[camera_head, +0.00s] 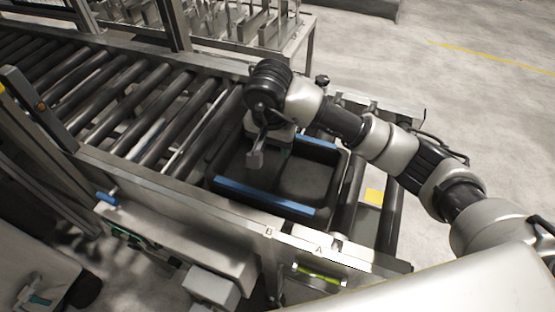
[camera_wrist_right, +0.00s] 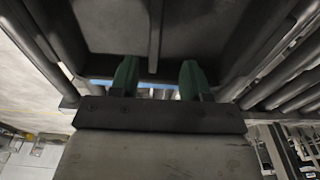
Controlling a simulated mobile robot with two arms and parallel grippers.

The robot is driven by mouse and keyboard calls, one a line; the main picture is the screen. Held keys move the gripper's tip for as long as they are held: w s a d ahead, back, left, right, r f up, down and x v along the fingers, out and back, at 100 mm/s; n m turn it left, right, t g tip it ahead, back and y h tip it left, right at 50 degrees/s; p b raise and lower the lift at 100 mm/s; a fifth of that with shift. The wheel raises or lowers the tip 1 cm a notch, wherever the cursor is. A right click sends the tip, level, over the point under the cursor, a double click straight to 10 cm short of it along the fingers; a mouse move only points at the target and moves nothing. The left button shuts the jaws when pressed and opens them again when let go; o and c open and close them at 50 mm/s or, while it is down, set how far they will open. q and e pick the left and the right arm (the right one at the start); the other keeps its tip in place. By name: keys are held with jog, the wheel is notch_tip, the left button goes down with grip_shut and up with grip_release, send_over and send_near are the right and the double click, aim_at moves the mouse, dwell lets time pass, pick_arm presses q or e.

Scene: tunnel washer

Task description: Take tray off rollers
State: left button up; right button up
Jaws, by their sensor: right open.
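A dark tray (camera_head: 303,186) with blue strips along two opposite rims sits on the rollers near the right end of the conveyor. My right arm reaches in from the right. Its gripper (camera_head: 264,155) points down over the left part of the tray. In the right wrist view the two green fingers (camera_wrist_right: 161,78) stand apart with nothing between them. A blue strip of the tray (camera_wrist_right: 165,94) shows just beyond the fingers. I cannot tell whether the fingers touch the tray. My left gripper is not clearly seen.
The roller conveyor (camera_head: 155,108) runs to the upper left, its rollers bare. A metal side rail (camera_head: 180,193) borders the near side. A rack with metal parts (camera_head: 245,25) stands behind. A yellow square (camera_head: 374,196) lies right of the tray. Open floor lies at upper right.

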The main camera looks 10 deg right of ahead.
aim_at(278, 166)
jog(key=f, duration=0.3)
jog(key=shift+s+p, duration=0.35)
jog(key=shift+d+f, duration=0.1)
jog(key=shift+f, duration=0.15)
jog(key=f+p, duration=0.1)
jog(key=f, duration=0.2)
jog(key=w+d+f+p, duration=0.1)
jog(key=f, duration=0.1)
jog(key=shift+p, duration=0.35)
pick_arm(q)
jog(key=r, duration=0.1)
jog(key=s+r, duration=0.1)
jog(key=r, duration=0.1)
jog(key=shift+s+r, duration=0.3)
jog(key=shift+r, duration=0.05)
pick_arm(e)
jog(key=shift+a, duration=0.1)
pick_arm(q)
jog(key=shift+s, duration=0.1)
pick_arm(e)
jog(key=shift+c, duration=0.5)
pick_arm(q)
jog(key=shift+s, duration=0.2)
pick_arm(e)
grip_shut()
